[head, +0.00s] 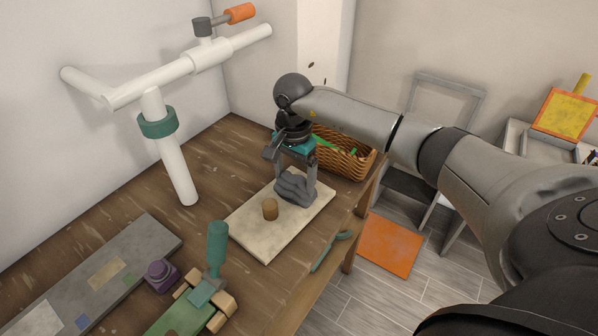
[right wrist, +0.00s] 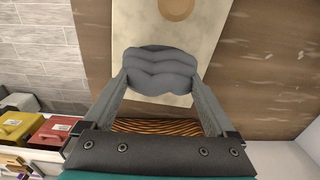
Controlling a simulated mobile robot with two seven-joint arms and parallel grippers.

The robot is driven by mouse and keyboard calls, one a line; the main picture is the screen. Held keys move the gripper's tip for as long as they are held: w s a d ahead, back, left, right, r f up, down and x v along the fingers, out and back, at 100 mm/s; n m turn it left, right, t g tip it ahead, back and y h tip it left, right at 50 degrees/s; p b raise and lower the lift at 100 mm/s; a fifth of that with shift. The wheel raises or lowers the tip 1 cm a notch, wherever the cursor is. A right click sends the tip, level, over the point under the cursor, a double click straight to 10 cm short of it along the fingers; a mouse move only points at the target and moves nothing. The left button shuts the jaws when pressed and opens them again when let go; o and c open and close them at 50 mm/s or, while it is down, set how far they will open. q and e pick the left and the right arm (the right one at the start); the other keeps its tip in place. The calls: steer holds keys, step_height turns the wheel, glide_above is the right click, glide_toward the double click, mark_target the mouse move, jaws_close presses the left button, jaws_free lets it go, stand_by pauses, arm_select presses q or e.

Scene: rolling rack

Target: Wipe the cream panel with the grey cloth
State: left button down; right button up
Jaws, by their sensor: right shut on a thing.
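The cream panel (head: 259,237) lies flat on the wooden table, near its right edge. It also shows in the right wrist view (right wrist: 210,28). The grey cloth (head: 294,188) is a bunched wad at the panel's far right part. My right gripper (head: 297,184) points down and is shut on the cloth, which sits between its fingers in the right wrist view (right wrist: 161,72). The cloth looks to be on or just above the panel; I cannot tell if it touches. A brown round knob or peg (head: 270,209) stands on the panel beside the cloth. My left gripper is not in view.
A wicker basket (head: 345,160) stands behind the gripper at the table's far end. A teal-handled tool (head: 332,250) lies by the right edge. A white pipe assembly (head: 175,160), purple knob (head: 161,275), grey board (head: 95,275) and green wheeled thing (head: 185,318) take up the left and front.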

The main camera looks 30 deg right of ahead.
steer(key=shift+s+a+f, duration=0.15)
steer(key=shift+s+f, duration=0.05)
steer(key=shift+f, duration=0.1)
steer(key=shift+w+r+p, duration=0.15)
steer(key=shift+r+p, duration=1.8)
steer(key=shift+r, duration=1.2)
steer(key=shift+r+p, duration=1.05)
steer(key=shift+r, duration=0.55)
steer(key=shift+f, duration=0.1)
